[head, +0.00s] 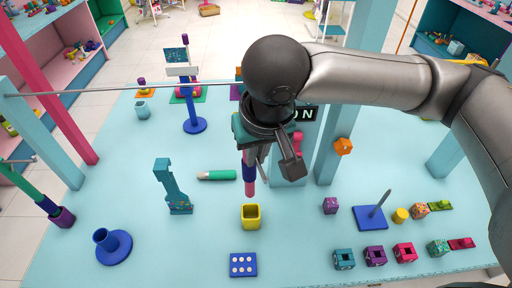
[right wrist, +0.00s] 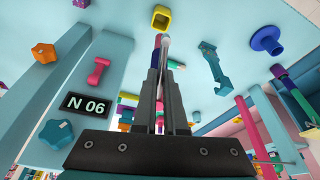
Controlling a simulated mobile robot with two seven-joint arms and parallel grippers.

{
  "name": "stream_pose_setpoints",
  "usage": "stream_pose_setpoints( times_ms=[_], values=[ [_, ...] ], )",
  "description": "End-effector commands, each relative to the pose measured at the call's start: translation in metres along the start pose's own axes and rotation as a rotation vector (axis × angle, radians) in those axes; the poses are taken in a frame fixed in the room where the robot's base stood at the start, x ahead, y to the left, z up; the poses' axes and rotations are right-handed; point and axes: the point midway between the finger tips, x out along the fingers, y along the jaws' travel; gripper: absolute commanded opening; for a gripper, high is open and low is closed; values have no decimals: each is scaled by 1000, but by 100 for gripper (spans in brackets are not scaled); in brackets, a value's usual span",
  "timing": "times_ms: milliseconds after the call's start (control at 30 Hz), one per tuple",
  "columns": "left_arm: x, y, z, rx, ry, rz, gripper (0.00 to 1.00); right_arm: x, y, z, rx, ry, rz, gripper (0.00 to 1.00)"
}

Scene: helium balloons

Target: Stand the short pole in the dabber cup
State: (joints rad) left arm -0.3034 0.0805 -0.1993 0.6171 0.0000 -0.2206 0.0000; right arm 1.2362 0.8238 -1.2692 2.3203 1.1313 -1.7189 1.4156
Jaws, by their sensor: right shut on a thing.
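My right gripper (head: 266,160) is shut on the short pole (head: 249,178), which hangs roughly upright with a dark blue-purple upper part and a pink lower end. The pole's upper part is partly hidden by the gripper. A yellow square cup (head: 251,217), likely the dabber cup, stands open on the light blue table, just below the pole's lower end in the head view; the two look apart. In the right wrist view the yellow cup (right wrist: 161,17) shows beyond the fingertips, and the pole (right wrist: 158,42) lies along the fingers. My left gripper is not in view.
A teal-and-white marker (head: 216,175) lies left of the pole. A teal bracket (head: 173,188) and a blue flanged cup (head: 113,245) stand farther left. A blue dotted tile (head: 243,264) lies in front of the yellow cup. Light blue posts (head: 338,130) rise behind. Several small blocks are at right.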

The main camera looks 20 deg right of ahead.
Motion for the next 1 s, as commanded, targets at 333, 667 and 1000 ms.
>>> stream_pose_setpoints(
  times_ms=[333, 667, 1000],
  values=[
    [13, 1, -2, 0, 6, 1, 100, 36, 0, 12, 0, -3, 1, 0],
    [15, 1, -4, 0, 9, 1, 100, 55, 0, 17, 1, 0, 1, 0],
    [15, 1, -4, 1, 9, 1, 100, 57, 0, 18, 0, 1, 1, 0]
  ],
)
